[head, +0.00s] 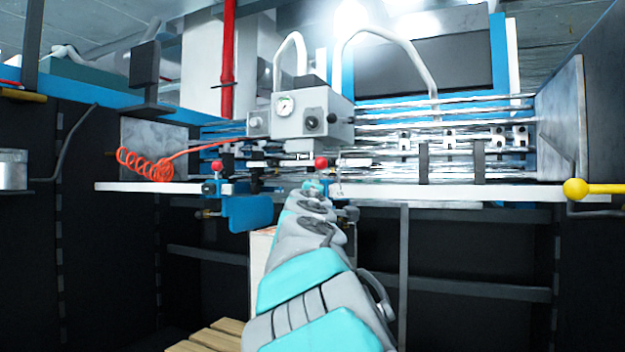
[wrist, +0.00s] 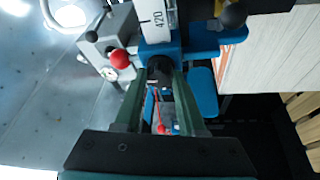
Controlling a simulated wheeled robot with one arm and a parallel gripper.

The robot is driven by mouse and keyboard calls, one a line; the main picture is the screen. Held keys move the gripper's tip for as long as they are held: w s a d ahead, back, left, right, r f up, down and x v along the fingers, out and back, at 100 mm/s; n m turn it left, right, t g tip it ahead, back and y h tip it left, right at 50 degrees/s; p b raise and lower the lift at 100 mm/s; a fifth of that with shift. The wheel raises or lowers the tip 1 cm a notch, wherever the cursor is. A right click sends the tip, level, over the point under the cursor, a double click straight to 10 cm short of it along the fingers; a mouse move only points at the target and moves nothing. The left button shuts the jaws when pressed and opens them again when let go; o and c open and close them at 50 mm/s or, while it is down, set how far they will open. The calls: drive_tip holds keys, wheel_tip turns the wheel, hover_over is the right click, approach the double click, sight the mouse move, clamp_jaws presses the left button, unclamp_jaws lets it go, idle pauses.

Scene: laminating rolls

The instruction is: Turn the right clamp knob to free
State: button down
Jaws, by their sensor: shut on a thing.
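In the wrist view a dark round clamp knob (wrist: 160,67) sits on a blue clamp block (wrist: 160,42) beside a white scale marked 420. My gripper (wrist: 163,78) has its two green fingers closed around this knob. Which way the knob is turned cannot be told, as the fingers cover its sides. In the head view my gripper (head: 313,187) reaches the right clamp at the front rail, below a red ball (head: 321,163). My arm hides the knob there. The red ball also shows in the wrist view (wrist: 121,59).
A white front rail (head: 460,191) runs across the machine. The left clamp has another red ball (head: 217,166) and a blue plate (head: 249,212). A grey gauge box (head: 312,112) stands above.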

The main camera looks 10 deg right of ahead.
drive_tip(key=shift+r+n+y+p, duration=0.1)
drive_tip(key=shift+n+y+p, duration=0.3)
drive_tip(key=shift+n, duration=0.4)
drive_tip(key=shift+g, duration=0.3)
drive_tip(key=c, duration=0.5)
unclamp_jaws()
drive_tip(key=shift+s, duration=0.1)
drive_tip(key=b+v, duration=0.1)
drive_tip(key=v, duration=0.6)
drive_tip(key=shift+s, duration=0.3)
